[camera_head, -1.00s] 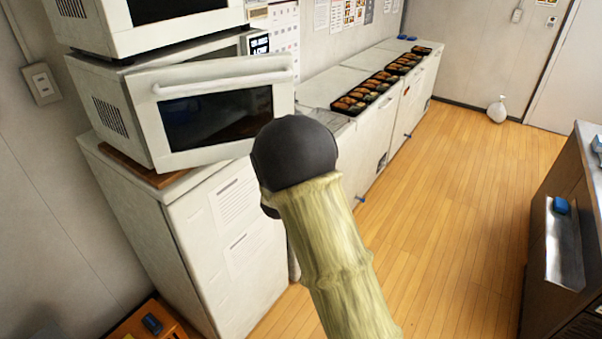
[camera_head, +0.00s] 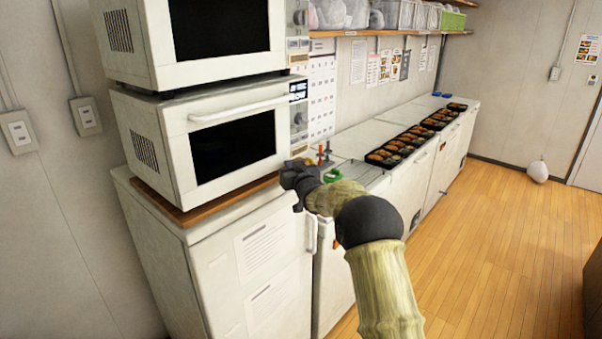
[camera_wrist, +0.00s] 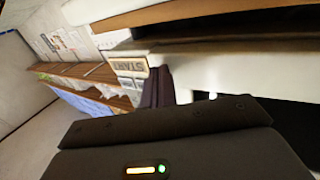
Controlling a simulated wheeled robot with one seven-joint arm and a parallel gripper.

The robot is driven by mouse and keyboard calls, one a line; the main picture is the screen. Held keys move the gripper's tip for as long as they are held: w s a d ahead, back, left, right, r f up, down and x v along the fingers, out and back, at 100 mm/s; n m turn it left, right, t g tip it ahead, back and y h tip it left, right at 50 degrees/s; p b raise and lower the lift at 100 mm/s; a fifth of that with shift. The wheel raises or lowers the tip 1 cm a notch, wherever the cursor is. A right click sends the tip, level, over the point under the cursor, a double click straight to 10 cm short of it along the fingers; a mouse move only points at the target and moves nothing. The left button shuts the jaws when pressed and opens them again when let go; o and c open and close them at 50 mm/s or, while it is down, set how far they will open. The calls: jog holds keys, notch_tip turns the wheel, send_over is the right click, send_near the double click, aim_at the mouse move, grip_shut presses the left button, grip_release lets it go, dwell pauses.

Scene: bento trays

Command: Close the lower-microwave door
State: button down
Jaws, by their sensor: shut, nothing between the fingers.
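The lower microwave (camera_head: 160,130) is white with a dark window and stands under a second microwave. Its door (camera_head: 240,102) lies flush or almost flush with the body, with the pale handle across its top; I cannot tell whether it is latched. The control panel (camera_head: 298,120) shows to the right of the door. My gripper (camera_head: 290,178) is shut and empty, at the lower right corner of the lower microwave. In the wrist view its dark fingers (camera_wrist: 158,88) are beside a START label (camera_wrist: 128,66); whether they touch the microwave is unclear.
The upper microwave (camera_head: 205,40) sits directly above. A wooden board (camera_head: 215,205) and white cabinet (camera_head: 200,250) are below. Bento trays (camera_head: 400,145) line the counter (camera_head: 350,145) to the right.

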jog(key=shift+w+a+r, duration=0.55)
jog(key=shift+w+a, duration=0.05)
jog(key=shift+a, duration=0.2)
jog(key=shift+r, duration=0.15)
jog(key=s+d+f+b, duration=0.2)
jog(key=s+d+b, duration=0.4)
jog(key=s+d, duration=0.4)
jog(key=s+d+f+m+g+h+p, duration=0.1)
jog(key=s+f+g, duration=0.4)
jog(key=s, duration=0.9)
jog(key=s+d+f+m+g+h+p, duration=0.1)
jog(key=s+f+g, duration=0.3)
jog(key=s, duration=1)
jog(key=s+d+f+m+g+h+p, duration=0.1)
jog(key=s+f+g, duration=0.4)
jog(key=s, duration=0.9)
notch_tip(320, 180, down, 2)
jog(key=shift+s+d+f+g+h, duration=0.2)
jog(key=shift+d+g+h, duration=0.1)
jog(key=shift+d+h, duration=0.7)
